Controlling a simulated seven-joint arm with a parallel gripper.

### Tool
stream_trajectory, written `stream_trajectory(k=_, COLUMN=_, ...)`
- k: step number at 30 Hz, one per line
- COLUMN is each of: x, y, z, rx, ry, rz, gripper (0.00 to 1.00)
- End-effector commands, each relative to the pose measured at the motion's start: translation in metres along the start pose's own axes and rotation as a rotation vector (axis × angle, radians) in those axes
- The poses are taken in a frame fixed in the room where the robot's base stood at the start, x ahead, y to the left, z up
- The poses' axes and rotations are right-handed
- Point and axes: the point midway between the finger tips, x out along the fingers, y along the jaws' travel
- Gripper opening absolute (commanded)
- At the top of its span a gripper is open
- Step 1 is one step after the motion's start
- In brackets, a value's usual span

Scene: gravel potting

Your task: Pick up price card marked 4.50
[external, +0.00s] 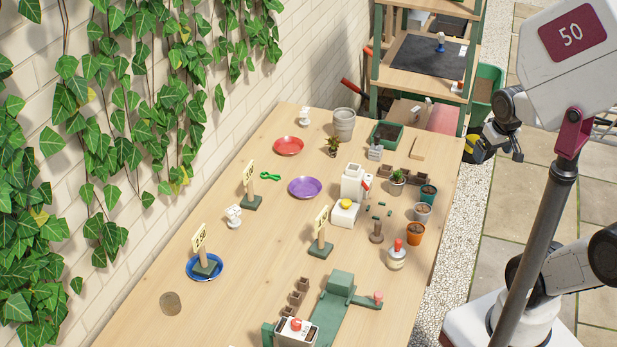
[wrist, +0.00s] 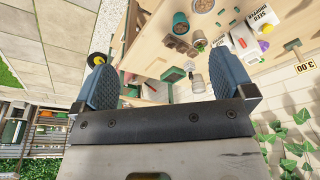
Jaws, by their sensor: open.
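Three price cards stand on wooden posts with green bases in the external view. One card (external: 199,238) stands in a blue saucer (external: 190,269); its print seems to end in 50, but the first digit is unclear. Another card (external: 248,171) stands farther back, and a third card (external: 321,216) stands to the right; I cannot read either surely. In the wrist view one card reads 3.00 (wrist: 305,67). My gripper (wrist: 162,84) is open and empty, its fingers wide apart. It is off the table's right side, far from the cards.
The wooden table (external: 150,325) also holds a red saucer (external: 289,146), a purple saucer (external: 305,187), pots (external: 415,233) and a green press-like tool (external: 335,300). A shelf (external: 425,60) stands behind. The ivy-covered wall runs along the left.

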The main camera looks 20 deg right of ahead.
Motion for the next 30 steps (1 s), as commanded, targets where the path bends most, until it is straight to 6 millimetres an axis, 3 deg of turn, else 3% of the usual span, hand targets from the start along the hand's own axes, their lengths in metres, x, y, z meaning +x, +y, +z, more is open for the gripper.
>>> stream_trajectory(k=5, x=0.009, y=-0.009, z=-0.012, rx=-0.023, ry=0.032, rz=-0.01, gripper=1.0)
stream_trajectory(k=11, x=0.032, y=-0.034, z=-0.042, rx=-0.079, ry=0.126, rz=-0.041, gripper=1.0)
stream_trajectory(k=21, x=0.082, y=-0.106, z=-0.099, rx=-0.197, ry=0.357, rz=-0.127, gripper=1.0)
stream_trajectory(k=30, x=0.12, y=-0.18, z=-0.129, rx=-0.283, ry=0.561, rz=-0.215, gripper=1.0)
